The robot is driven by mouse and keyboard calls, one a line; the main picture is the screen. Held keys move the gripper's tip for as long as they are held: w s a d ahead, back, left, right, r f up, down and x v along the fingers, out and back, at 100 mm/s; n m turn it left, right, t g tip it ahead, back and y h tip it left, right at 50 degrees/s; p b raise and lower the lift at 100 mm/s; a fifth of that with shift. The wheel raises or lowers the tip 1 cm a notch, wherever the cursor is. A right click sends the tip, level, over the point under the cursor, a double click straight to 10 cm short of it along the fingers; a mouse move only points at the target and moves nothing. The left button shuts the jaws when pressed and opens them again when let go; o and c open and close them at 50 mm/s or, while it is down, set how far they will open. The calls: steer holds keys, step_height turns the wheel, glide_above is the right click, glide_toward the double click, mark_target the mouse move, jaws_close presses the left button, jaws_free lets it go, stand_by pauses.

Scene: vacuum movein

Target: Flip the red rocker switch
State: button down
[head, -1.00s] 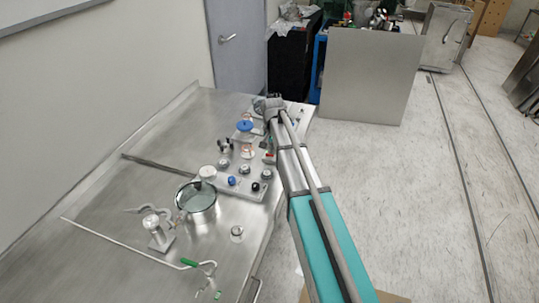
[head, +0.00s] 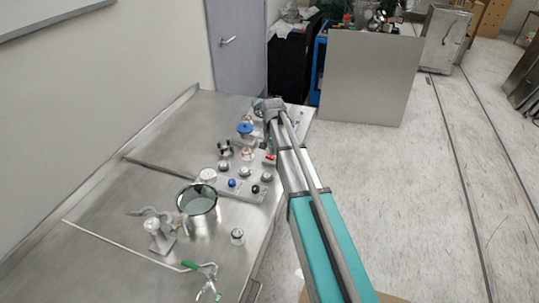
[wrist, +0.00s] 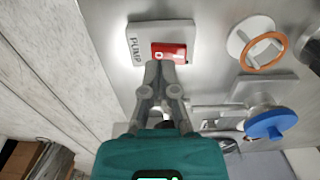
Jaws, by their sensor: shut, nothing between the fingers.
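The red rocker switch (wrist: 169,52) sits on a pale plate (wrist: 160,33) marked PUMP, near the top middle of the wrist view. My gripper (wrist: 162,66) is shut and empty. Its fingertips lie at the lower left edge of the switch in the picture and overlap it a little; I cannot tell whether they touch it. The lower left part of the switch is hidden behind the fingertips. In the head view a small red patch (head: 270,157) shows beside my arm, and my gripper is mostly hidden there.
An orange-ringed knob (wrist: 263,52) and a blue handwheel (wrist: 270,124) stand right of the switch in the wrist view. The head view shows several more knobs, a glass-topped pot (head: 198,200) and a green-handled rod (head: 190,265) on the steel bench (head: 110,215).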

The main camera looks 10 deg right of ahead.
mark_target(273, 158)
steer(key=shift+r+p, duration=2.55)
steer(key=shift+r, duration=0.2)
steer(key=shift+s, duration=0.1)
steer(key=s+a+n, duration=0.1)
steer(key=s+n, duration=0.5)
steer(key=s, duration=1.9)
steer(key=shift+s, duration=0.3)
